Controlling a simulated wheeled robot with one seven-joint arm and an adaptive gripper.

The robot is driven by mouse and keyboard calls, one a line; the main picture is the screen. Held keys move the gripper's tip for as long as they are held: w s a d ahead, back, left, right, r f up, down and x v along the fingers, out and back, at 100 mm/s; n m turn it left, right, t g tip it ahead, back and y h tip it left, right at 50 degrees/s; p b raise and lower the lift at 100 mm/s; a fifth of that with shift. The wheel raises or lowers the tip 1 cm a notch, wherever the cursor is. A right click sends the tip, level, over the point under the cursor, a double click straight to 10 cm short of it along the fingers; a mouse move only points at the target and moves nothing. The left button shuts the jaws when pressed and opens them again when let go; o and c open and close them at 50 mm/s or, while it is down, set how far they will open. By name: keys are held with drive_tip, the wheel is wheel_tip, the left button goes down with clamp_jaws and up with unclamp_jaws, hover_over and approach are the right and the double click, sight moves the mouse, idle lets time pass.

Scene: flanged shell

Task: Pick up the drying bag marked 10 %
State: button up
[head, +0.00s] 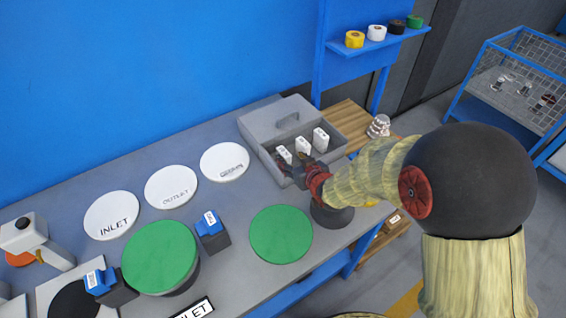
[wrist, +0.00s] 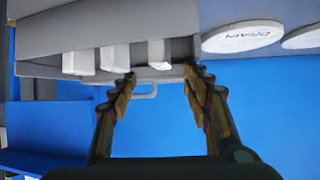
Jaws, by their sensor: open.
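Three white drying bags stand in a row in a grey open box: the left one (head: 285,154), the middle one (head: 302,146) and the right one (head: 320,139) in the head view. They carry small dark marks, too small to read, so I cannot tell which is marked 10 %. My gripper (head: 296,166) is at the box's near left side, close to the left bag. In the wrist view my gripper (wrist: 161,78) is open and empty. One bag (wrist: 159,52) appears beyond the gap between its fingertips; the other two are further left.
The grey box (head: 262,127) has a handled lid behind it. White discs, including an outlet disc (head: 171,187), lie to its left. A green disc (head: 281,234) and a blue-topped block (head: 211,231) lie nearer. A blue shelf (head: 378,41) holds several rolls.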

sight(286, 155)
drive_tip(key=b+x, duration=0.1)
drive_tip(key=x, duration=0.1)
drive_tip(key=b+x, duration=0.1)
drive_tip(key=x, duration=0.2)
drive_tip(key=shift+f, duration=0.4)
drive_tip(key=shift+w+a+f, duration=0.1)
drive_tip(key=shift+w+a, duration=0.05)
drive_tip(key=shift+w, duration=0.25)
drive_tip(key=shift+c, duration=1.1)
clamp_jaws()
